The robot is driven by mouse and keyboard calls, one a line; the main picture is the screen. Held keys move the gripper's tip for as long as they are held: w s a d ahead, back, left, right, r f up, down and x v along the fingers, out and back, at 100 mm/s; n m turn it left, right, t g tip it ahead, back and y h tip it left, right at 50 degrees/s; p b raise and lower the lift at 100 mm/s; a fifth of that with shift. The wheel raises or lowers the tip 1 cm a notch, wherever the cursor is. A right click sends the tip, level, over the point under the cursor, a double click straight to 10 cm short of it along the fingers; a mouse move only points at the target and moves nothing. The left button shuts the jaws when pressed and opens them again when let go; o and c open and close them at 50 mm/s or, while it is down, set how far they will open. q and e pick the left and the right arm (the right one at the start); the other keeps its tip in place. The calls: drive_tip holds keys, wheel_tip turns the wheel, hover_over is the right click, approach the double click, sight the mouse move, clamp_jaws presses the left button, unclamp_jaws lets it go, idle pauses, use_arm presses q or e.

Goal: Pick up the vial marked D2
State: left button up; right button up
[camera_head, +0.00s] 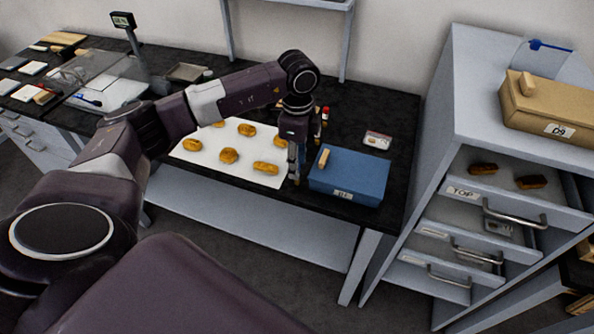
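A small red-capped vial (325,114) stands on the black table behind my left gripper, and any mark on it is too small to read. Other slim dark items beside it are partly hidden by my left wrist. My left gripper (294,178) points down between the white sheet and the blue box, in front of the vial. Its fingers are seen nearly edge-on, so their opening and anything between them cannot be made out. My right gripper is not in view.
A white sheet (205,160) holds several golden lumps. A blue box (352,180) and a small clear packet (377,140) lie to the right. A drawer cabinet (470,130), top drawer open, bears a tan box (545,100) labelled D9. Black tabletop (400,175) is bare near the right edge.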

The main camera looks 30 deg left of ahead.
use_arm(q)
drive_tip(key=shift+f, duration=1.25)
clamp_jaws()
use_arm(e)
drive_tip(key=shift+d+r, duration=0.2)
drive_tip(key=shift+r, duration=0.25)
use_arm(q)
drive_tip(key=shift+r, duration=0.15)
